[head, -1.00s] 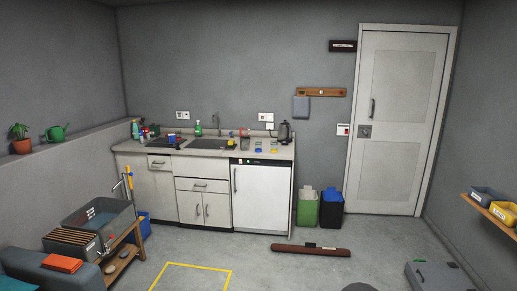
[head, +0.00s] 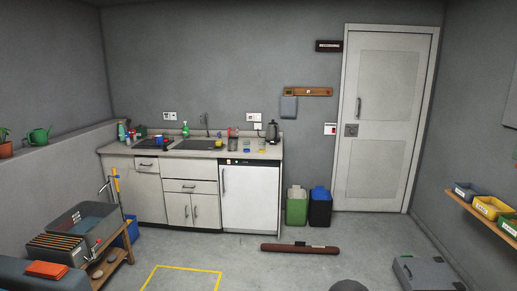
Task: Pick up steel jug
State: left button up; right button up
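A grey, kettle-like jug (head: 272,131) stands upright at the right end of the counter (head: 262,154), near the wall. It is small in view, and I cannot tell for sure that it is the steel jug. Neither of my grippers shows in the head view.
A white appliance (head: 250,196) sits under the counter. Green (head: 297,207) and black (head: 319,206) bins stand right of it. A dark red roll (head: 299,248) lies on the floor in front. A low shelf rack with a grey tub (head: 85,220) is at left. Open floor lies between.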

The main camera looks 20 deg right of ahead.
aim_at(233, 141)
jog(key=i+j, duration=0.15)
jog(key=i, duration=2.2)
jog(key=i+j, duration=0.2)
jog(key=i, duration=2.1)
jog(key=j+u, duration=0.05)
jog(key=j, duration=0.05)
